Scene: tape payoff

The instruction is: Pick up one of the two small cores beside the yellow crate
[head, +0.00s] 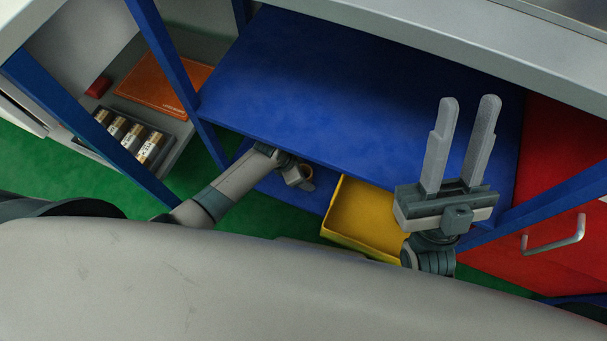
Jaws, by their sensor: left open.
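The yellow crate (348,242) sits low under the blue shelf, its right part hidden behind my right gripper. A small brown ring-like core (308,172) shows in part just left of the crate, under the shelf's front edge. My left gripper (297,177) reaches in from the left, is open, and is right at this core. Its fingers are mostly hidden, and I cannot tell whether they touch the core. I cannot make out a second core. My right gripper (466,125) is raised in front of the shelf, fingers up, open and empty.
The blue upper shelf (340,85) overhangs the crate and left gripper. A blue post (165,70) stands left of it. Further left are an orange panel (165,82) and a tray (160,160) of several rolls. A red drawer with a handle (553,237) is at right.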

